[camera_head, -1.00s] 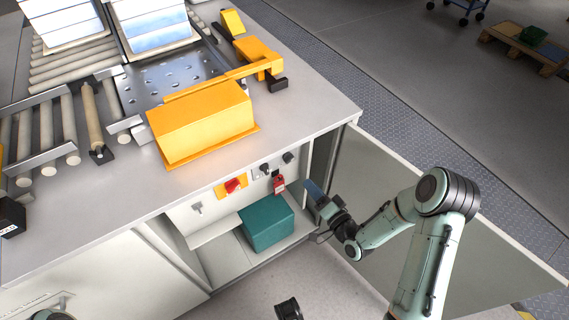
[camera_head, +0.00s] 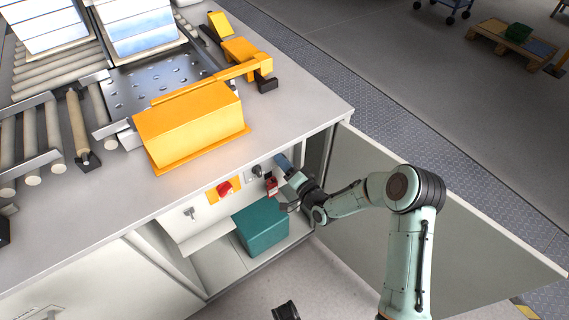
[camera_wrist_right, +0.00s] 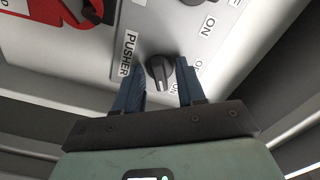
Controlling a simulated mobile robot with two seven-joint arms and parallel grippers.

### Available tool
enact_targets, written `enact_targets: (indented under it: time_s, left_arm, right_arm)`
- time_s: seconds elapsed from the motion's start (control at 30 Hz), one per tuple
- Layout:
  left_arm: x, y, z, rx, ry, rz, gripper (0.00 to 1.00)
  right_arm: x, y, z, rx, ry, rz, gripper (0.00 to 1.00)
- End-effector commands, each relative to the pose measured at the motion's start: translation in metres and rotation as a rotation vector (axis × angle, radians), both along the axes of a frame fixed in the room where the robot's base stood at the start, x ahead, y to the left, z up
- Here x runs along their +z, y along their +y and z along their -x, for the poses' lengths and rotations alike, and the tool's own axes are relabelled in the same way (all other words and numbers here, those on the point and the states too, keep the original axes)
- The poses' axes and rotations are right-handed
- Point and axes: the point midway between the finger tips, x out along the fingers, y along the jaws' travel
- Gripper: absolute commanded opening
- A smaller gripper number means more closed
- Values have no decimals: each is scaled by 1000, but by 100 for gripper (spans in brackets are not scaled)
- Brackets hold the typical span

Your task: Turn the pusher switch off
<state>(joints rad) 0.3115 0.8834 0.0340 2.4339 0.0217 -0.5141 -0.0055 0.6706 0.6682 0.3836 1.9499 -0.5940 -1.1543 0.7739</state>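The pusher switch (camera_wrist_right: 160,72) is a black rotary knob on a light panel, beside the label PUSHER (camera_wrist_right: 127,55) in the right wrist view. My right gripper (camera_wrist_right: 161,80) is open, with one blue finger on each side of the knob. Narrow gaps seem to show beside it; I cannot tell if a finger touches. ON and partly hidden OFF lettering sits by the right finger; I cannot clearly read the knob's position. In the head view my right gripper (camera_head: 284,165) reaches into the open cabinet at the panel, covering this knob.
A red switch on a yellow plate (camera_head: 223,189), another black knob (camera_head: 255,172) and a red padlock (camera_head: 271,187) are close by. A teal box (camera_head: 262,229) stands below. The open cabinet door (camera_head: 440,205) is to the right, the countertop (camera_head: 290,105) above.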

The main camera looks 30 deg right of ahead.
Motion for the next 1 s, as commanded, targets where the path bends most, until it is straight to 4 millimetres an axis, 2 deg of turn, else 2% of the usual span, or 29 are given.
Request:
enact_targets:
  time_s: [0.03, 0.13, 0.17, 0.57, 1.0]
  left_arm:
    - [0, 0, 0, 0, 0, 0, 43]
    - [0, 0, 0, 0, 0, 0, 43]
    - [0, 0, 0, 0, 0, 0, 43]
    - [-5, 2, -5, 5, -12, -6, 43]
    - [-27, 17, -33, 36, -87, -44, 43]
  right_arm:
    - [0, 0, 0, 0, 0, 0, 39]
    - [0, 0, 0, 0, 0, 0, 7]
    - [0, 0, 0, 0, 0, 0, 3]
    - [-1, 1, 0, 1, -5, 63, 3]
    - [-2, 1, 0, 2, -34, 413, 3]
